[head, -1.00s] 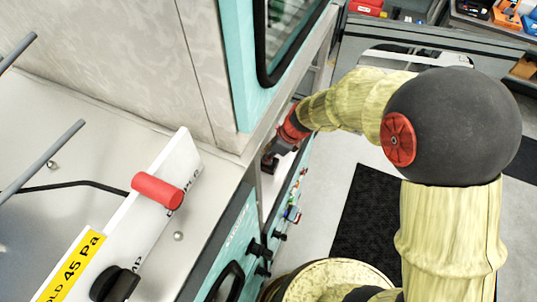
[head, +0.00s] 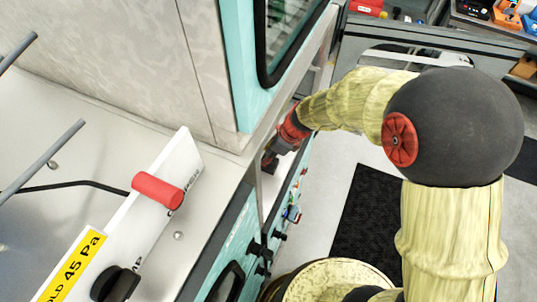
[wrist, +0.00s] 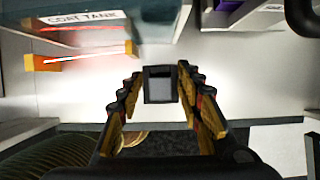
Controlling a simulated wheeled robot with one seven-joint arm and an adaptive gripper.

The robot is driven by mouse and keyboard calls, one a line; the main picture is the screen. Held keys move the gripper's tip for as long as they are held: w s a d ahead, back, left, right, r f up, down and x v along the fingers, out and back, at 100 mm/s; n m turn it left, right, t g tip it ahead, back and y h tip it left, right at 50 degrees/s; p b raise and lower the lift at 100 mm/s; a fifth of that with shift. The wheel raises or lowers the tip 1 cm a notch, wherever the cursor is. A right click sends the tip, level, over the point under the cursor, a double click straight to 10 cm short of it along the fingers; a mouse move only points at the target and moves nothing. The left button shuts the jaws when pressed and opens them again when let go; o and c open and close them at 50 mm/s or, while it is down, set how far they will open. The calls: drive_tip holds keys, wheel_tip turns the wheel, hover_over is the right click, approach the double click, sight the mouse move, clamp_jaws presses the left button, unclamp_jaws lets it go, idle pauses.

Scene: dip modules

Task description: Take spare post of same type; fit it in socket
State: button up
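My gripper (wrist: 158,82) has its two fingers apart in the wrist view, with a gap on each side of a small dark-framed grey square block (wrist: 160,84). I cannot tell whether this block is a socket or a post end, and no contact with the fingers shows. In the head view my gripper (head: 270,160) is small and partly hidden at a narrow opening beside the teal cabinet. A red cylindrical post (head: 157,190) sticks out from a white panel (head: 180,155) at the left. No spare post can be made out clearly.
A black knob (head: 116,284) sits on the white panel near a yellow 45 Pa label (head: 75,266). Grey rods (head: 45,158) cross the left side.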

drive_tip(key=v, duration=1.2)
drive_tip(key=shift+p, duration=0.3)
drive_tip(key=s+d+f+n+t+h+b, duration=0.2)
drive_tip(key=s+d+n+b, duration=0.6)
drive_tip(key=d+n+b, duration=0.1)
drive_tip(key=s+d+f+n+t+h+b, duration=0.2)
drive_tip(key=s+d+f+n+b, duration=0.1)
drive_tip(key=s+d+n+b, duration=0.6)
drive_tip(key=d+n+b, duration=0.1)
drive_tip(key=n+b, duration=0.2)
drive_tip(key=shift+s+f+n, duration=0.3)
drive_tip(key=shift+n, duration=0.1)
